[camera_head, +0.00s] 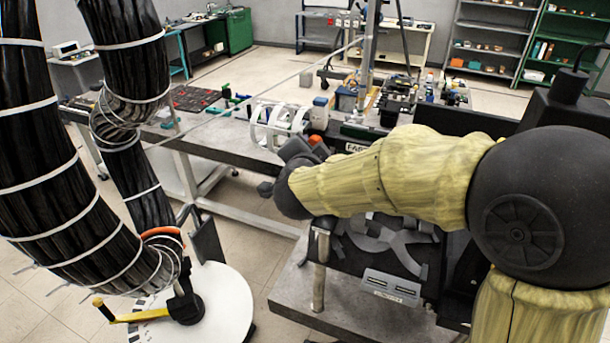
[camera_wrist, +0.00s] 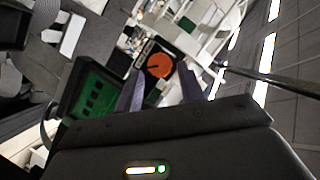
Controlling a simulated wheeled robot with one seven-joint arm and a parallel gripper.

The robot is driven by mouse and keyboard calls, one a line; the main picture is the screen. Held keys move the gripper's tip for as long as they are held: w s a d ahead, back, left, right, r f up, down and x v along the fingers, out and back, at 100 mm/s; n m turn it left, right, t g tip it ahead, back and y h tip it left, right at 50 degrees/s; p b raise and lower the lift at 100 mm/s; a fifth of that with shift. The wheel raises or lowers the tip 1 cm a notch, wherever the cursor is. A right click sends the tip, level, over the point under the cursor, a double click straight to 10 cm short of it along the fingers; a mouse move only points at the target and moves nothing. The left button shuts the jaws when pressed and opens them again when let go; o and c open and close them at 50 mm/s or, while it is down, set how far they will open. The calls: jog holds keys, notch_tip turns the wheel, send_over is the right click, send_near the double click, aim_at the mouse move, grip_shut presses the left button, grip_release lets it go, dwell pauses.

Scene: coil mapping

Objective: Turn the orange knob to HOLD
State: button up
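The orange knob (camera_wrist: 159,65) shows in the wrist view as a round face with a dark mark on it, on a dark plate. Any lettering around it, including HOLD, is too small to read. My gripper (camera_wrist: 159,82) is open, with one finger at each side below the knob in the picture. Nothing is between the fingers, and I cannot tell how far the knob is from them. In the head view a small orange piece (camera_head: 314,140), likely the knob, shows just behind my gripper (camera_head: 276,166), which hides what lies around it.
A long bench (camera_head: 215,140) with a white-ringed coil frame (camera_head: 280,125) stands beyond my gripper. A lower table (camera_head: 345,312) with grey curved pieces is below my arm. Black banded hoses (camera_head: 120,60) and a white round base (camera_head: 225,300) stand at left. Floor is open between.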

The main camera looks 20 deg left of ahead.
jog(key=b+v, duration=0.3)
jog(key=v, duration=1.2)
jog(key=shift+f, duration=0.1)
jog(key=w+d+f+n+g+b, duration=0.25)
jog(key=d+f, duration=0.35)
jog(key=f, duration=0.3)
jog(key=w+d+f+n+g+b, duration=0.2)
jog(key=w+d+f+n, duration=0.15)
jog(key=d+f, duration=0.5)
jog(key=s+d+f+g+h+b, duration=0.1)
jog(key=s+d+f+g, duration=0.2)
jog(key=s+d+f, duration=0.2)
jog(key=s+d+f+n+g+h+b, duration=0.1)
jog(key=s+d+f+g, duration=0.3)
jog(key=d+f, duration=0.6)
jog(key=shift+s+d+f+h+b, duration=0.3)
jog(key=shift+s+f+h+b, duration=0.1)
jog(key=shift+h+b, duration=0.1)
